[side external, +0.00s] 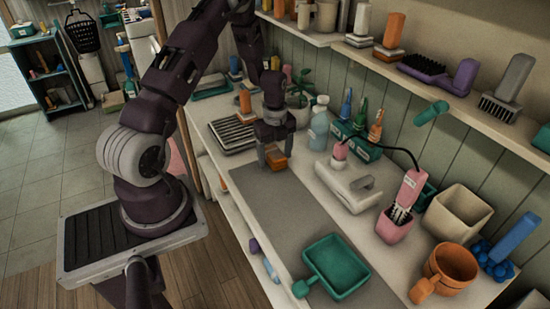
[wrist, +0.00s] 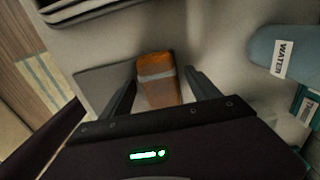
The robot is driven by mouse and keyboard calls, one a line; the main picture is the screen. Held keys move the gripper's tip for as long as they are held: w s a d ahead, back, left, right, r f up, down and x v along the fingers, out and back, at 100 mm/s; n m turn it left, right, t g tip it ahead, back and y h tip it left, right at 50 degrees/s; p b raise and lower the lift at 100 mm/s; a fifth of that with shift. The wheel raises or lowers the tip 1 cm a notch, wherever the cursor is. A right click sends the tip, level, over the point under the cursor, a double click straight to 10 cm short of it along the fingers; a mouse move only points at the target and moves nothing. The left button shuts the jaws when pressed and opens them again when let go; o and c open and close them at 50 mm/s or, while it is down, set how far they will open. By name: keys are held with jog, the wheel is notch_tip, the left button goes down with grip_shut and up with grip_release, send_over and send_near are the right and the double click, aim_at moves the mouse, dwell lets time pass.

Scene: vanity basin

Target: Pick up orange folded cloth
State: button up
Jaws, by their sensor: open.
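The orange folded cloth (side external: 277,161) lies at the far end of the counter, by the end of the grey mat (side external: 290,215). In the wrist view the cloth (wrist: 157,80) is a small orange block with a pale band across it. My gripper (side external: 274,150) points down over the cloth. In the wrist view the two dark fingers of my gripper (wrist: 158,92) are apart, one on each side of the cloth. I cannot tell whether either finger touches it. The near end of the cloth is hidden by the gripper body.
A black ribbed rack (side external: 232,134) stands left of the cloth. A blue water bottle (side external: 319,124) and a green caddy (side external: 352,140) stand to the right. A white appliance (side external: 345,185) and a teal tray (side external: 337,267) are nearer. The mat's middle is clear.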

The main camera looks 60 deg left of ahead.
aim_at(275, 153)
jog(key=shift+c, duration=0.4)
grip_shut()
notch_tip(275, 153, up, 10)
jog(key=shift+r, duration=0.1)
jog(key=c, duration=0.7)
grip_release()
grip_shut()
